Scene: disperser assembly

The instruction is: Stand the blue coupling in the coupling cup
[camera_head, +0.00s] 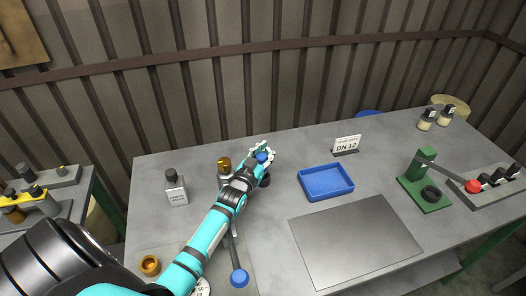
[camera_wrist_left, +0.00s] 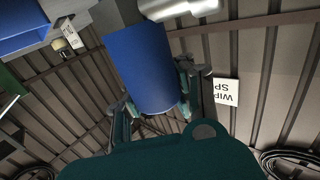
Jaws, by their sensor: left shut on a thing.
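My left gripper (camera_head: 262,153) is over the back middle of the grey table, shut on the blue coupling (camera_head: 263,157). In the left wrist view the coupling is a large plain blue cylinder (camera_wrist_left: 138,62) between the fingers of my left gripper (camera_wrist_left: 158,100). The fingers hide part of it, and I cannot tell its height above the table. A small brass-coloured cup (camera_head: 150,265) stands at the table's front left. I cannot tell whether it is the coupling cup. A dark part beside the gripper is mostly hidden. My right gripper is not in view.
A blue tray (camera_head: 326,195) lies right of the gripper, with a grey plate (camera_head: 356,240) in front. A green press (camera_head: 424,190) stands at the right. A blue-ended lever (camera_head: 239,278) lies in front.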

